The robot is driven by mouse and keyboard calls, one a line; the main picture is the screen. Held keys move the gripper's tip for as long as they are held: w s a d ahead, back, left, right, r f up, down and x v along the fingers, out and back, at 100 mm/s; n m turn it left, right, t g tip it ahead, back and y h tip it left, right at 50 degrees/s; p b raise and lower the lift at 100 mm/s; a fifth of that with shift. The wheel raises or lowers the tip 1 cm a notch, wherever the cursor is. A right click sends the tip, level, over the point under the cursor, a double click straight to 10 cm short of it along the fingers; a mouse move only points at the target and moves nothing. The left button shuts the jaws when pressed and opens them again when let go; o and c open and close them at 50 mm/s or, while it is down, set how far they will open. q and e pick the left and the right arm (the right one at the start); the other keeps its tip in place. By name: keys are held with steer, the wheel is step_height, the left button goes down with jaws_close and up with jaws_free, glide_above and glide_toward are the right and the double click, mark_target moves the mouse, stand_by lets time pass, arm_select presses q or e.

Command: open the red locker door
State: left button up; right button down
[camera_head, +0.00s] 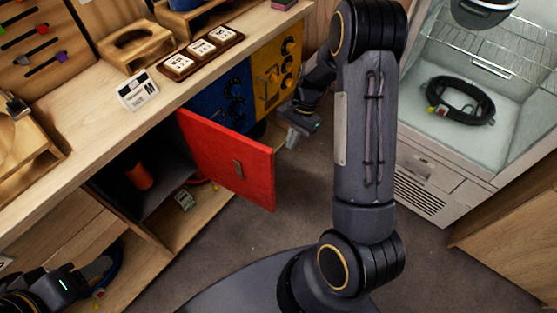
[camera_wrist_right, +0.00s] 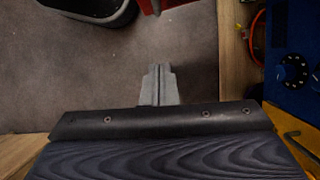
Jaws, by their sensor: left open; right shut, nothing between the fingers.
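A red edge shows at the top of the right wrist view (camera_wrist_right: 152,6), probably this door. My right gripper (camera_head: 293,139) is shut and empty, to the right of the door's upper edge and apart from it in the picture. Its closed fingers also show in the right wrist view (camera_wrist_right: 160,83). My left gripper (camera_head: 97,268) is open at the lower left, away from the door.
An orange cylinder (camera_head: 139,176) and a small device (camera_head: 184,201) are in the open locker area. Blue (camera_head: 222,98) and yellow (camera_head: 277,68) doors with dials are beside it. A glass-fronted cooler with a dark coil (camera_head: 460,101) stands right. Floor (camera_head: 285,205) beyond the door is clear.

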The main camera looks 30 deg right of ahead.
steer(key=s+a+f, duration=0.2)
steer(key=a+f, duration=0.3)
steer(key=shift+a+f, duration=0.15)
steer(key=shift+a, duration=0.25)
